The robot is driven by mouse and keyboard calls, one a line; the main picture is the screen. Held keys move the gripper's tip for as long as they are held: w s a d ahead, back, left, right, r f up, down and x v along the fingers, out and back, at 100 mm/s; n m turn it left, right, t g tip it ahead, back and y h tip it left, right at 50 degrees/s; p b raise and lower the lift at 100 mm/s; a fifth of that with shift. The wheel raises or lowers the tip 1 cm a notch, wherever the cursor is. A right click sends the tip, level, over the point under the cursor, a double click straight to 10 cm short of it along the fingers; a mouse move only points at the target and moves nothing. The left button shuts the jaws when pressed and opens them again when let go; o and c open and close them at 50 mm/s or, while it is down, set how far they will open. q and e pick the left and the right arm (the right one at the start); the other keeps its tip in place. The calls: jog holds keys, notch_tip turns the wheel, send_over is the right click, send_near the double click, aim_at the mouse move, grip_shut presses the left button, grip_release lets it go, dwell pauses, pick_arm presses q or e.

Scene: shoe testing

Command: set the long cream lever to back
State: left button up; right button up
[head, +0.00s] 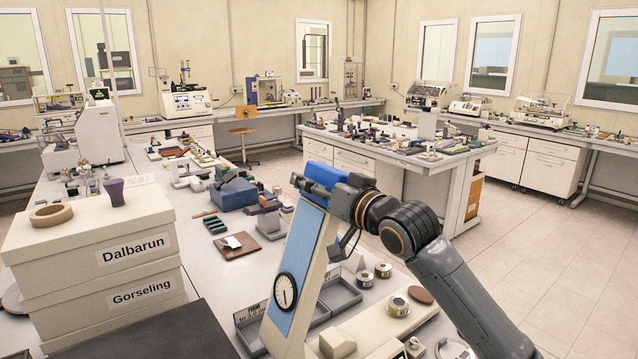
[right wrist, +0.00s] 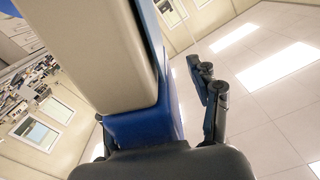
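A tall cream tester column (head: 290,290) with a light blue face and a round dial (head: 286,291) stands in the head view's front centre. My right gripper (head: 318,182) is at its blue top (head: 330,172). In the right wrist view the cream body (right wrist: 92,50) and blue part (right wrist: 150,128) fill the centre, very close. The gripper looks spread, with no clear hold. I cannot pick out the long cream lever with certainty. My left gripper is not in view.
Labelled cream boxes (head: 92,250) stand at front left, with a tape roll (head: 51,215) on top. Grey trays (head: 338,295) and small tins (head: 398,304) lie around the column. A cluttered island bench (head: 455,165) stands behind. The floor at right (head: 570,270) is clear.

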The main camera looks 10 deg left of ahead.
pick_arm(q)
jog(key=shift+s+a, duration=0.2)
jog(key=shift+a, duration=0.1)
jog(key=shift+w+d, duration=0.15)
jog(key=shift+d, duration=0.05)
pick_arm(e)
jog(key=v, duration=1.2)
